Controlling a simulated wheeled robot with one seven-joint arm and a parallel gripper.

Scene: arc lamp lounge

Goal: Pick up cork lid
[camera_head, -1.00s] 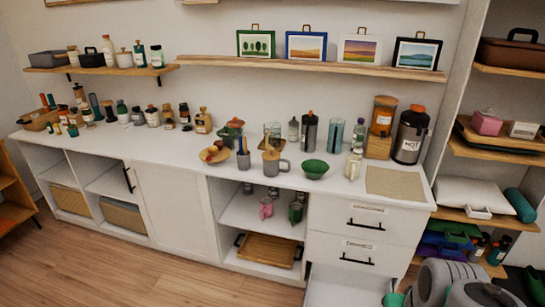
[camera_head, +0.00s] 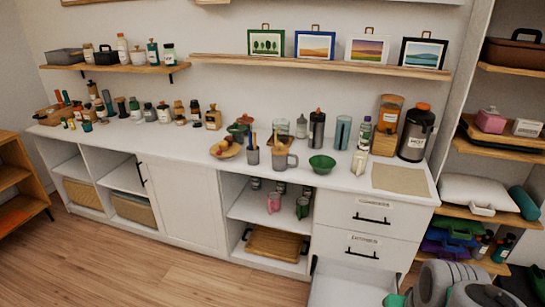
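I cannot pick out a cork lid for certain; at this size it may be hidden among the items on the long white counter (camera_head: 190,147). Several small bottles with brown or dark tops stand on the counter's left half, such as an amber jar (camera_head: 213,121). A round tan bowl (camera_head: 224,151) with small items in it sits near the middle, beside a grey cup with utensils (camera_head: 252,157). A clear glass jar (camera_head: 281,127) stands behind a grey mug (camera_head: 284,160). My grey arm links show at the bottom right, but my gripper's fingers are not in view.
A green bowl (camera_head: 321,165), a steel dispenser (camera_head: 416,133) and a beige mat (camera_head: 401,179) are on the counter's right. A low white drawer (camera_head: 347,288) stands out at the front. An open shelf unit (camera_head: 500,215) is at right. Wood floor (camera_head: 185,280) is clear at left.

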